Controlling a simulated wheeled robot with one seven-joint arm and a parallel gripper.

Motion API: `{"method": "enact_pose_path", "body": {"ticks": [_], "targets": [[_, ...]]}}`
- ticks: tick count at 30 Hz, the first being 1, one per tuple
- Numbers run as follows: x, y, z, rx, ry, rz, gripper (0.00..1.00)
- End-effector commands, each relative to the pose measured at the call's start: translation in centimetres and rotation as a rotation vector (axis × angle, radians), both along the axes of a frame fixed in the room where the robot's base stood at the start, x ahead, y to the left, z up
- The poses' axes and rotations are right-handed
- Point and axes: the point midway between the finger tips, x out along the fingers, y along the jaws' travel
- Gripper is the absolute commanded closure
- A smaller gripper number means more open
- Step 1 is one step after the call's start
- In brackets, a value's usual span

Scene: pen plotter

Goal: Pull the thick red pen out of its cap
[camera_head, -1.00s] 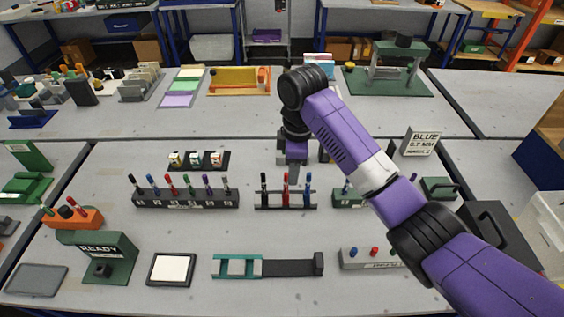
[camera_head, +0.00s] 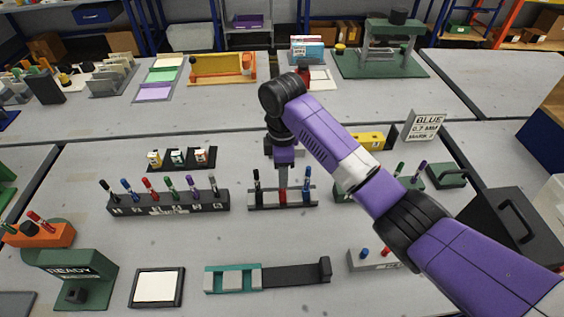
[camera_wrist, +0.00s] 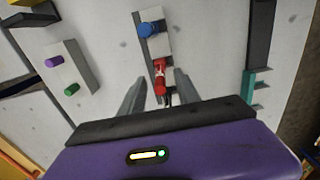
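The thick red pen (camera_head: 283,197) stands upright in the middle of a small dark rack (camera_head: 262,205), between a black pen (camera_head: 257,184) and a blue pen (camera_head: 307,181). My gripper (camera_head: 283,185) is directly over the red pen and hides most of it in the head view. In the wrist view the red pen (camera_wrist: 160,77) lies between the fingers of my gripper (camera_wrist: 160,90), with a gap on both sides. The gripper looks open around it. The blue pen (camera_wrist: 150,29) shows beyond. The border between pen and cap is hard to make out.
A longer rack (camera_head: 168,205) of several thin pens stands to the left. A green block (camera_head: 343,190) with pens is close on the right, partly behind my arm. A teal and black slide (camera_head: 268,275) lies in front. Bare table separates them.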

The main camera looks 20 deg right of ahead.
Motion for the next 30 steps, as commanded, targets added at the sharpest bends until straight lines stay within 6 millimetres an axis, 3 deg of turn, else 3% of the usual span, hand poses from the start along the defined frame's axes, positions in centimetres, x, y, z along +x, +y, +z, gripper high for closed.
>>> {"method": "enact_pose_path", "body": {"ticks": [9, 19, 25, 29, 30], "targets": [[0.0, 0.0, -3.3, 0.000, 0.000, 0.001, 0.61], [0.0, 0.0, -3.6, 0.000, 0.000, 0.001, 0.61], [0.0, 0.0, -3.6, 0.000, 0.000, 0.001, 1.00], [0.0, 0.0, -3.6, 0.000, 0.000, 0.001, 1.00], [0.0, 0.0, -3.6, 0.000, 0.000, 0.001, 0.95]]}}
